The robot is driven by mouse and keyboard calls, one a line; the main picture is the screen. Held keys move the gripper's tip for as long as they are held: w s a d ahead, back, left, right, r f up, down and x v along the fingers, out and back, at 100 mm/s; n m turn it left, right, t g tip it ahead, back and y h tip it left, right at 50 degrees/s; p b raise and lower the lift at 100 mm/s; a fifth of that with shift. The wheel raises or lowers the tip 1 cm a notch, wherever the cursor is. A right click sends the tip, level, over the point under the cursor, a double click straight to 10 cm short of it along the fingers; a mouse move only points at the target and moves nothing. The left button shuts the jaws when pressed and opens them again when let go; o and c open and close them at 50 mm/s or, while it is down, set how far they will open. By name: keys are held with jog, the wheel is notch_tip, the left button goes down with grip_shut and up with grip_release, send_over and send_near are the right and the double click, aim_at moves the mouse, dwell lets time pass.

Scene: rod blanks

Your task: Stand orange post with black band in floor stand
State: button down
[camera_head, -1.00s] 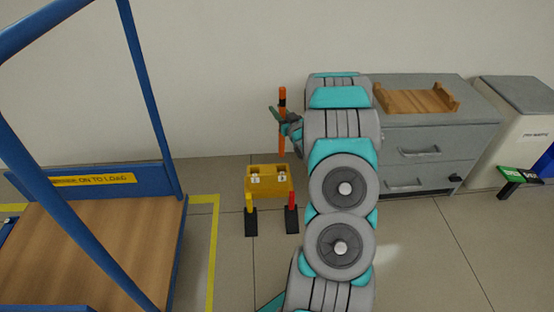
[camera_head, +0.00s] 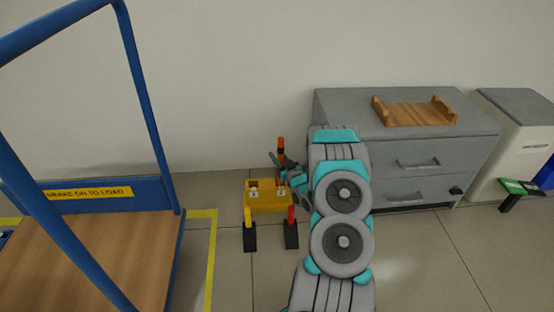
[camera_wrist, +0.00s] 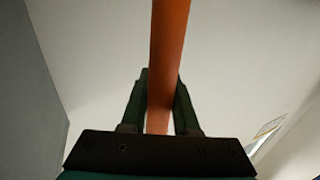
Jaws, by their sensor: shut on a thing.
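The orange post (camera_head: 281,144) stands upright in my gripper (camera_head: 281,165). The yellow floor stand (camera_head: 267,202) has two marked places on top and legs in yellow and red on black feet. The post is at the stand's back right; whether it touches the stand cannot be told.
A grey drawer cabinet (camera_head: 345,108) with a wooden cradle (camera_head: 418,114) on top stands to the right. A blue trolley (camera_head: 150,110) with a wooden deck (camera_head: 90,255) fills the left. A green and black object (camera_head: 520,188) is at the far right. Floor in front of the stand is clear.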

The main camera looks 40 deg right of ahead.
jog(key=shift+f, duration=0.7)
jog(key=c, duration=0.7)
grip_release()
jog(key=shift+o, duration=0.2)
